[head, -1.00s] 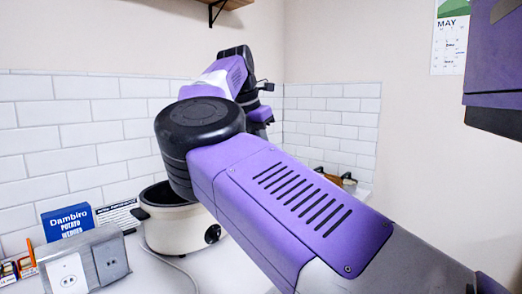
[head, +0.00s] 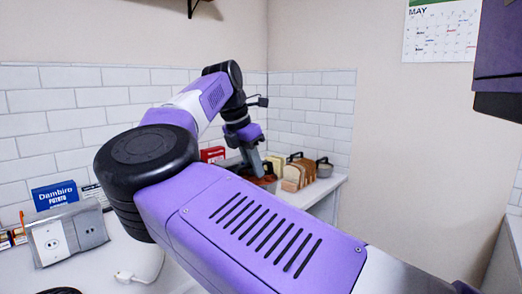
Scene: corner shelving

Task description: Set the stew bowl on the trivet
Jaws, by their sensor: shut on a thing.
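My gripper (head: 256,165) is at the far end of my arm, low over the back corner of the counter. It is small and partly turned away in the head view. It is shut on the edge of what looks like the stew bowl (head: 266,179), a dark bowl with orange-brown contents. My arm hides the bowl's lower part, so I cannot tell whether it touches the counter. I cannot make out the trivet.
A rack of bread slices (head: 298,173) and a small grey pot (head: 323,168) stand right of the bowl. A red box (head: 213,154) is behind. The blue box (head: 54,195) and outlet panel (head: 67,238) are at left. The counter's right end (head: 328,186) is near.

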